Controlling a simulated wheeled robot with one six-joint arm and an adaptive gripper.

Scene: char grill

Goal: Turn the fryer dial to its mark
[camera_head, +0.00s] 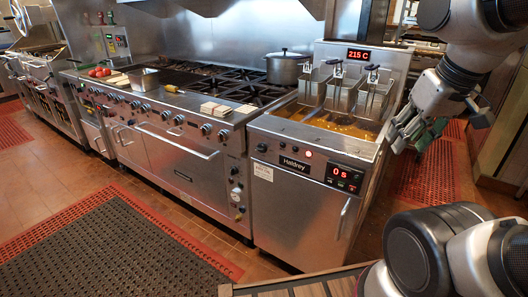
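The steel fryer (285,196) stands right of centre, with a Haldrey label on its front. A small dark round knob (262,147) sits at the upper left of its front panel and looks like the dial. Its pointer and any mark are too small to make out. A display (343,177) at the right of the panel reads 0 s. A back display (358,54) reads 215 C. My gripper (408,135) hangs at the fryer's right, beyond its side edge and well apart from the knob. It seems to hold nothing; its finger gap is unclear at this angle.
Several wire baskets (343,92) with dark handles stand over the oil. A range (182,157) with a row of knobs adjoins the fryer's left side, with a pot (287,70) behind. Black and red mats (105,250) cover the open floor in front.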

